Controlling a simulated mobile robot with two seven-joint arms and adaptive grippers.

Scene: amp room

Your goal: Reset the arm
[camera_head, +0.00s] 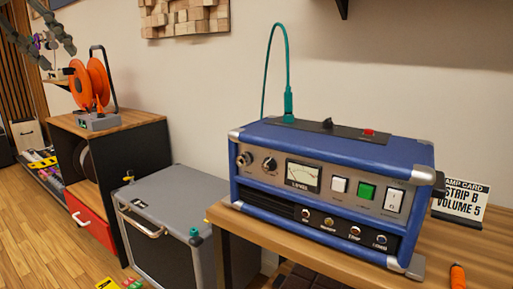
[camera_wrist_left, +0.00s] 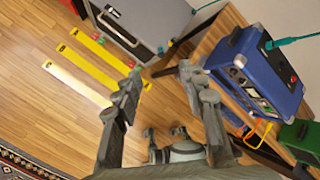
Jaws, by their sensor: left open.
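My left gripper (camera_head: 57,56) is high in the upper left corner of the head view, in front of the orange reel. It is open with nothing between its fingers. In the left wrist view its two grey fingers (camera_wrist_left: 160,72) are spread apart above the wooden floor. The blue amplifier (camera_head: 325,190) stands on the wooden bench, well to the right of my left gripper; it also shows in the left wrist view (camera_wrist_left: 245,68). A grey jointed part (camera_wrist_left: 175,148) low in the left wrist view may be my right gripper; its jaws are unclear.
A teal cable (camera_head: 288,75) rises from the amplifier's top. A sign card (camera_head: 461,200) stands beside it on the bench (camera_head: 480,250). A grey case (camera_head: 165,210) and an orange reel (camera_head: 90,85) on a cabinet (camera_head: 130,119) stand left. Yellow strips (camera_wrist_left: 88,68) lie on the floor.

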